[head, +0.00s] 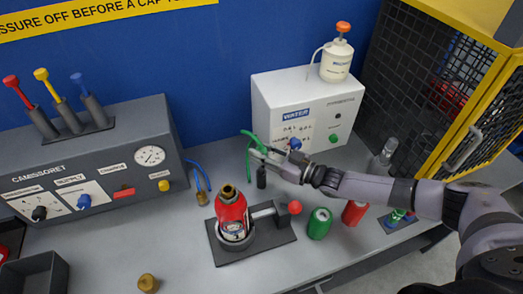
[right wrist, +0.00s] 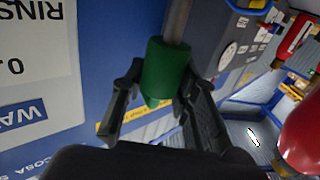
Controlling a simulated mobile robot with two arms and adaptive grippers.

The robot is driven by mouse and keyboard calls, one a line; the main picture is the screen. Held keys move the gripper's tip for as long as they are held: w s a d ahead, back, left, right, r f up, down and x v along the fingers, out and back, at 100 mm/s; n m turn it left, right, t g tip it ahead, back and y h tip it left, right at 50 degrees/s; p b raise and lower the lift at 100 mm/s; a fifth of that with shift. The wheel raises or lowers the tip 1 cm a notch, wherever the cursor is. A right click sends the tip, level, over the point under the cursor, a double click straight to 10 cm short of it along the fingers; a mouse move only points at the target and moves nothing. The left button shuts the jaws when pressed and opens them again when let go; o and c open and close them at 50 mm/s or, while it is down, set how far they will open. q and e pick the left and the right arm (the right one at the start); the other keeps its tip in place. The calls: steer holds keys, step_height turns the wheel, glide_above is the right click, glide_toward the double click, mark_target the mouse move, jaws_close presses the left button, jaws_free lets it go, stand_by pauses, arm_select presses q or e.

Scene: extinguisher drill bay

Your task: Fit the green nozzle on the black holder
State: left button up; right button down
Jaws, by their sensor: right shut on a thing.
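The green nozzle (head: 249,137) is in my right gripper (head: 262,156), in front of the white water unit. In the right wrist view the nozzle's green body (right wrist: 166,70) sits between the two dark fingers (right wrist: 155,105), with a grey rod running up out of it. A short black holder (head: 261,178) stands upright on the bench just below the gripper. The nozzle is above it and to its left; the gripper partly hides the space between them. I cannot tell whether they touch. My left gripper is not in view.
A red extinguisher (head: 231,211) stands in a black cradle (head: 283,239). The white water unit (head: 262,101) is behind the gripper. A grey console (head: 120,140) with red, yellow and blue nozzles is at left. Green (head: 319,223) and red (head: 354,212) cans stand at right, near a yellow-framed cage (head: 478,100).

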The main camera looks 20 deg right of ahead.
mark_target(262, 174)
steer(key=shift+f+b, duration=0.5)
steer(key=shift+f, duration=0.25)
steer(key=shift+f+b, duration=1.85)
steer(key=shift+f, duration=0.3)
steer(key=c, duration=1.2)
jaws_free()
step_height(262, 174, up, 10)
